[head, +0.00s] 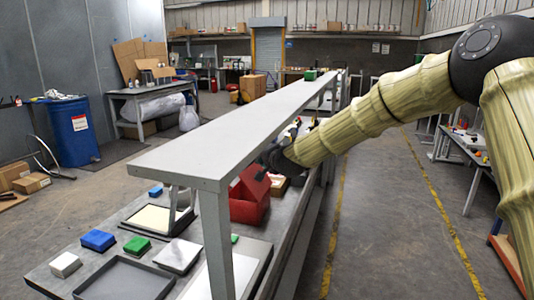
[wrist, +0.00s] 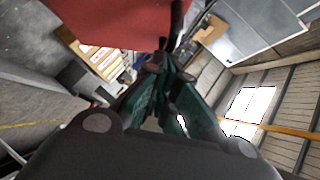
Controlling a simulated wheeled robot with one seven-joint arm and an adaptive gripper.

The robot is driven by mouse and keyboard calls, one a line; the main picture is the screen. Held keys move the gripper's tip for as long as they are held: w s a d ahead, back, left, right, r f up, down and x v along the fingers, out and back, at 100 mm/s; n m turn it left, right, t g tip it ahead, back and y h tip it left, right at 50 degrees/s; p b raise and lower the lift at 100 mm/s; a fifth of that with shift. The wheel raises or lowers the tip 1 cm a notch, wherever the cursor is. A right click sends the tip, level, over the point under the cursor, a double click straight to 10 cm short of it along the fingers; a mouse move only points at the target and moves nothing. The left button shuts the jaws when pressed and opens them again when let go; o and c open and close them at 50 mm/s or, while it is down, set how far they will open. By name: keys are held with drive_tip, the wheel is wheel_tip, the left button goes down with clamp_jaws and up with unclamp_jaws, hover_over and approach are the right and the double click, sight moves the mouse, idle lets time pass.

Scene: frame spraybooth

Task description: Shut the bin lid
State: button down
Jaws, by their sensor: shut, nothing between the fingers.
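The red bin (head: 246,212) stands on the grey bench below the long raised shelf. Its red lid (head: 254,183) is tilted up, not lying flat on the bin. The shelf's edge and post hide part of the bin's left side. My gripper (head: 268,160) is at the lid's upper edge, partly hidden by my arm and the shelf. In the wrist view a large red surface (wrist: 125,22), apparently the lid, fills the top, close to my shut, empty gripper (wrist: 168,58). I cannot tell whether they touch.
The long grey shelf (head: 235,110) runs over the bench, close to the left of my gripper. Blue block (head: 98,240), green block (head: 137,245) and dark tray (head: 125,279) lie on the bench's near end. The floor aisle to the right is clear.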

drive_tip(key=shift+w+a+f, duration=0.1)
drive_tip(key=shift+w+a, duration=0.1)
drive_tip(key=shift+a, duration=0.4)
drive_tip(key=shift+w+a+f, duration=0.1)
drive_tip(key=shift+w+a, duration=0.1)
drive_tip(key=shift+a, duration=0.35)
drive_tip(key=shift+r, duration=0.15)
